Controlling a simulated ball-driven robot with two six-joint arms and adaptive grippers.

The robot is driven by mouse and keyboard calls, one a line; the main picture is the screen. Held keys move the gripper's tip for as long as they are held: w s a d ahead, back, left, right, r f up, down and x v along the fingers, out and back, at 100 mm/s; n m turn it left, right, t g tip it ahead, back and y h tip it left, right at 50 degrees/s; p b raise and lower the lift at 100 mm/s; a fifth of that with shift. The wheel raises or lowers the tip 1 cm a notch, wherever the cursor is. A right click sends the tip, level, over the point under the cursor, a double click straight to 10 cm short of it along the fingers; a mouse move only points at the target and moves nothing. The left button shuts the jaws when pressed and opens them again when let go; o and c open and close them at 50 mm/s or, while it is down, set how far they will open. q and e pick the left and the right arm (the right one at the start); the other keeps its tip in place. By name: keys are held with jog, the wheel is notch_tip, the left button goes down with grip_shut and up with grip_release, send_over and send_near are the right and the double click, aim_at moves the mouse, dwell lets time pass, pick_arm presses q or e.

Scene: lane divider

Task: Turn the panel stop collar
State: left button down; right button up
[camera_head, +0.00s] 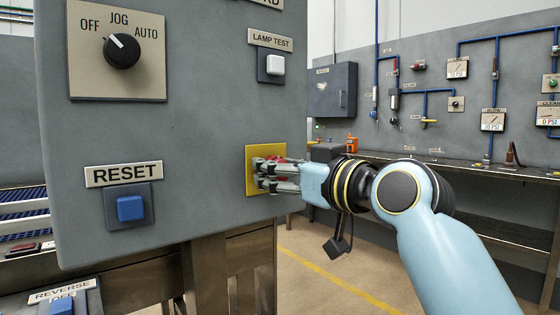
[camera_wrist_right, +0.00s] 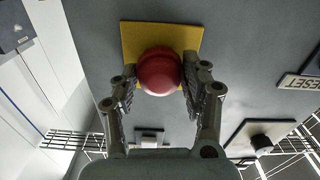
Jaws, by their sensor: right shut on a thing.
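The red stop button (camera_wrist_right: 160,72) with its collar is a round red head on a yellow square plate (camera_head: 252,154) at the lower right of the grey control panel. The plate also shows in the wrist view (camera_wrist_right: 130,38). My right gripper (camera_head: 262,173) reaches in from the right and is shut on the red head, with one finger on either side of it in the wrist view (camera_wrist_right: 160,84). The fingers hide most of the head in the head view. My left gripper is not in view.
A workbench (camera_head: 480,175) stands at the right. Floor behind my forearm is clear.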

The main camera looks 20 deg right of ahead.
jog(key=m+p, duration=0.2)
jog(key=shift+r+p, duration=0.25)
jog(key=shift+p, duration=0.1)
jog(key=shift+d+f+m+p, duration=0.1)
jog(key=shift+f+m+p, duration=0.05)
jog(key=shift+m+p, duration=1.6)
jog(key=o, duration=1.2)
jog(key=shift+w+f, duration=0.1)
jog(key=shift+c, duration=0.2)
jog(key=v, duration=1.2)
